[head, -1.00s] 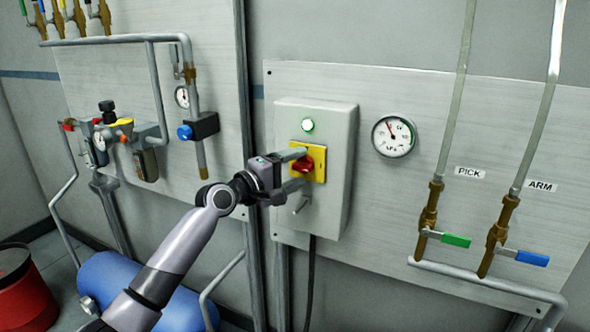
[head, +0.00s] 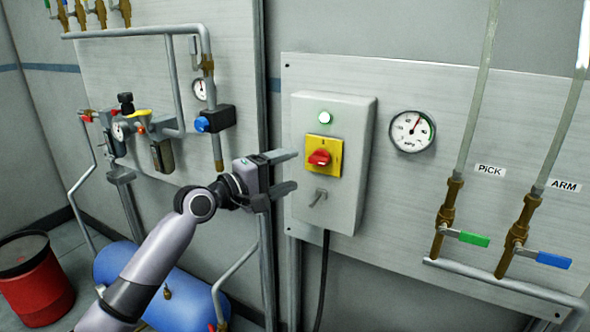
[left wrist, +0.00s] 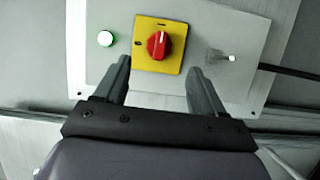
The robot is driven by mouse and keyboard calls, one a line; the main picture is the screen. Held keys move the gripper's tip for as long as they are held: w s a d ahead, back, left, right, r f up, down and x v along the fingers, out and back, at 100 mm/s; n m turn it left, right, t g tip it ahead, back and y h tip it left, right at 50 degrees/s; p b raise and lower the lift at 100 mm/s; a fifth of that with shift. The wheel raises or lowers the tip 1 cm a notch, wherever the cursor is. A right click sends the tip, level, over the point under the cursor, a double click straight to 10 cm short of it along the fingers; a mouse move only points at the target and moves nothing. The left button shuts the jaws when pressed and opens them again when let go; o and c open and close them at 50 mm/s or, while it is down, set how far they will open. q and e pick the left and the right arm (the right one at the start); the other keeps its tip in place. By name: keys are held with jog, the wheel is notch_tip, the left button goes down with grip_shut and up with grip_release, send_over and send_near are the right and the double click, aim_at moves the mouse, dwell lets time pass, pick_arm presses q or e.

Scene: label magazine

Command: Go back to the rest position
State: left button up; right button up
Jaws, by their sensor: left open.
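My left gripper (head: 287,172) is open and empty, to the left of the grey control box (head: 350,190) on the wall panel. The box carries a red rotary knob (head: 319,158) on a yellow plate (head: 338,145), with a pale round lamp (head: 324,118) above it and a small metal lever (head: 318,198) below. In the left wrist view, the red knob (left wrist: 158,45) shows beyond and between the open fingers (left wrist: 161,85), apart from them. The lamp there has a green rim (left wrist: 105,38). My right gripper is not in view.
A gauge (head: 412,131) is right of the box. PICK and ARM pipes have a green-handled valve (head: 466,238) and a blue-handled valve (head: 553,259). At left are a regulator assembly (head: 135,130), a blue tank (head: 180,290) and a red bin (head: 38,290).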

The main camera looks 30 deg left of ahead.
pick_arm(q)
jog(key=s+d+f+m+g+y, duration=0.1)
jog(key=s+d+f+m, duration=0.15)
jog(key=f, duration=0.45)
jog(key=s+d+f+m+g+y, duration=0.1)
jog(key=s+f+m, duration=0.15)
jog(key=f, duration=0.45)
jog(key=s+d+f+m+g, duration=0.1)
jog(key=s+d+f, duration=0.15)
jog(key=f, duration=0.55)
jog(key=s+d+f+m+g, duration=0.1)
jog(key=s+d+f+m, duration=0.3)
jog(key=s+f, duration=0.3)
jog(key=s+d+f+m+g+y, duration=0.1)
jog(key=s+d+f+m, duration=0.3)
jog(key=s, duration=0.8)
notch_tip(320, 180, down, 3)
jog(key=shift+s+f+m+g+y, duration=0.15)
jog(key=shift+m+g+y, duration=0.15)
jog(key=shift+m+g, duration=0.65)
